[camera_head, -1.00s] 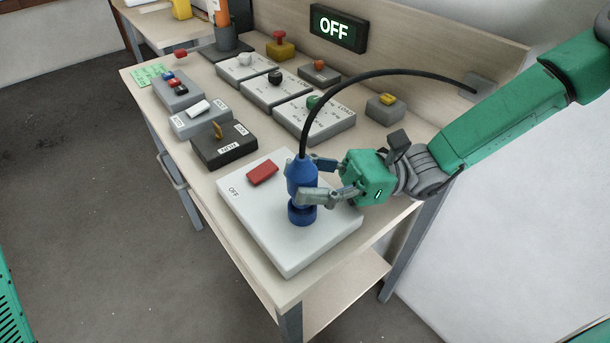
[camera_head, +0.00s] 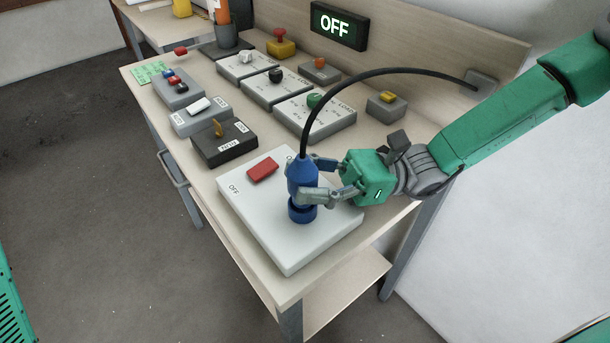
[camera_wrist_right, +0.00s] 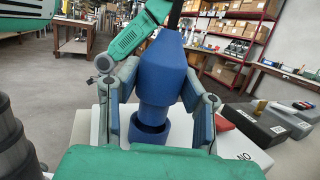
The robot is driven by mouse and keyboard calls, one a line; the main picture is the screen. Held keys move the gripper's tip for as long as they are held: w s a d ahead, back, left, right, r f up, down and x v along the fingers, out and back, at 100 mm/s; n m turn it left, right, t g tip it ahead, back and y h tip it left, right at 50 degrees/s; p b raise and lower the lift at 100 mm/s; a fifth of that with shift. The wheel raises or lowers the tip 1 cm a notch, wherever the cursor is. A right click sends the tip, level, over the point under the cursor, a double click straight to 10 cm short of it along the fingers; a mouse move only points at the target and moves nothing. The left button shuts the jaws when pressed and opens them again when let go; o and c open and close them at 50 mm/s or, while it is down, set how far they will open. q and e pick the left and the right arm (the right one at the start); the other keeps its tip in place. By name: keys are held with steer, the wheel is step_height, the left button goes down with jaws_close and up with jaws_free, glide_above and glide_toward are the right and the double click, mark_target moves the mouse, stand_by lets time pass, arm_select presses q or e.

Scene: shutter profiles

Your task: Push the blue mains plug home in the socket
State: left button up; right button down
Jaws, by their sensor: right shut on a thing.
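The blue mains plug (camera_head: 303,174) stands upright over the blue socket (camera_head: 302,213) on the white switch box (camera_head: 270,229). Its black cable (camera_head: 345,85) arches to a grey plate on the back board. My right gripper (camera_head: 316,184) is shut on the plug's body from the right. In the right wrist view the plug (camera_wrist_right: 162,75) sits between the two fingers, its narrower lower end at the mouth of the socket ring (camera_wrist_right: 150,131). I cannot tell how deep it is in. My left gripper is not in view.
A red rocker switch (camera_head: 262,169) marked OFF lies on the same box, left of the plug. A black box with an orange lever (camera_head: 224,146) and several other control boxes stand farther back. A sign (camera_head: 339,26) reads OFF.

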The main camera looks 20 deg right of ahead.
arm_select(q)
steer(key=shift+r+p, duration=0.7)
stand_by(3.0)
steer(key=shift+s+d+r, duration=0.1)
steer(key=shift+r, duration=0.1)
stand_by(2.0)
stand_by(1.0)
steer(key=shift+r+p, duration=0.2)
steer(key=shift+p, duration=0.2)
